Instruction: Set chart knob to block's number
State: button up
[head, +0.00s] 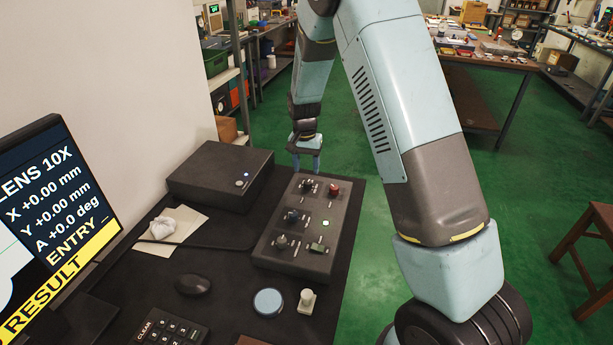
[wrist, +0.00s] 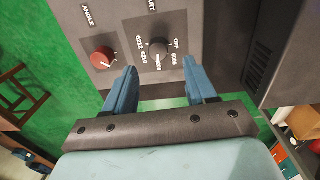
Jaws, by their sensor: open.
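The chart knob (wrist: 158,47) is a dark round knob on the grey control panel, with OFF and several number labels around it. The labels are small and its pointer setting is unclear. In the head view the chart knob (head: 307,186) is at the panel's far end, left of the red knob. My gripper (wrist: 160,72) is open, its two blue fingers apart and empty, just short of the chart knob. In the head view my gripper (head: 306,158) hangs beyond the panel's far edge. A small pale block-like piece (head: 307,300) stands near the panel's front; no number is readable on it.
The red ANGLE knob (wrist: 103,57) sits close left of the chart knob. The control panel (head: 262,250) carries other knobs and a lit green button. A dark box (head: 215,175), a monitor (head: 50,220), a mouse (head: 193,285), a keypad (head: 165,328) and a blue disc (head: 268,302) share the bench.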

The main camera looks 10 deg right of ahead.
aim_at(305, 181)
notch_tip(305, 181, up, 8)
jog(key=shift+a, duration=0.2)
jog(key=shift+w, duration=0.1)
